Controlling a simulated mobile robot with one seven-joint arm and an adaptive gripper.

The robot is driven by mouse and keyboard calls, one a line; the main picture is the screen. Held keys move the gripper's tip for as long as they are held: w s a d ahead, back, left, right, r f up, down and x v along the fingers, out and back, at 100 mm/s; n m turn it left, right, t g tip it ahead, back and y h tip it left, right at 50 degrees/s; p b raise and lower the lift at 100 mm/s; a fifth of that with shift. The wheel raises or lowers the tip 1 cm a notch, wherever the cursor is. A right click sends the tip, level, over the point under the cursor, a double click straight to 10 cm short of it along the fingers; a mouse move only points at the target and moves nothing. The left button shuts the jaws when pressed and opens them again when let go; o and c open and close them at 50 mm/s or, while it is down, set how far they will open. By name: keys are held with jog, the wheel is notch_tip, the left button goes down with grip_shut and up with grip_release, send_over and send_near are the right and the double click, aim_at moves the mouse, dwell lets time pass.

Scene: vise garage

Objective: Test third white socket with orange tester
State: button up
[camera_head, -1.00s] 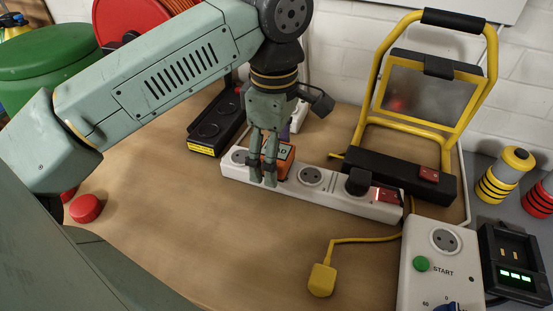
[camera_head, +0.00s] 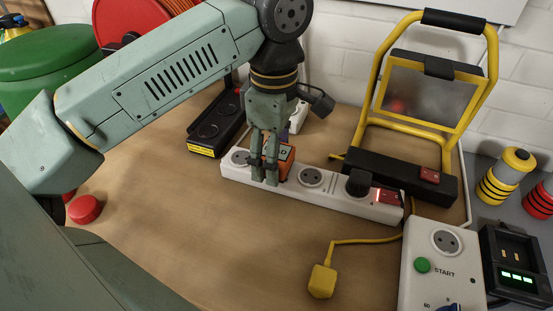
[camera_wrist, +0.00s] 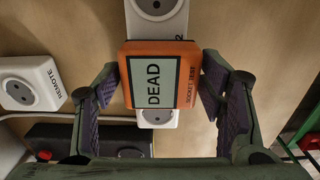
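The orange tester (camera_wrist: 190,100) has a grey screen that reads DEAD. It stands upright on the white socket strip (camera_head: 335,193), also seen in the head view as an orange block (camera_head: 284,167). It covers the socket between the far-left socket (camera_head: 240,157) and an open socket (camera_head: 310,176). A "2" is printed beside that open socket (camera_wrist: 155,8) in the wrist view. My gripper (camera_wrist: 161,80) has a fingertip against each side of the tester and appears closed on it. The tester's underside and pins are hidden.
A black plug (camera_head: 357,182) and a red switch (camera_head: 386,196) sit at the strip's right end. A yellow work light (camera_head: 430,120) stands behind. A white socket marked REMOTE (camera_wrist: 30,85) is near my left finger. Bare bench lies in front, with a yellow plug (camera_head: 321,280).

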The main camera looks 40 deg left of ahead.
jog(key=c, duration=1.3)
jog(key=shift+r+p, duration=1.85)
jog(key=shift+r, duration=1.2)
jog(key=shift+c, duration=0.3)
jog(key=shift+d, duration=0.1)
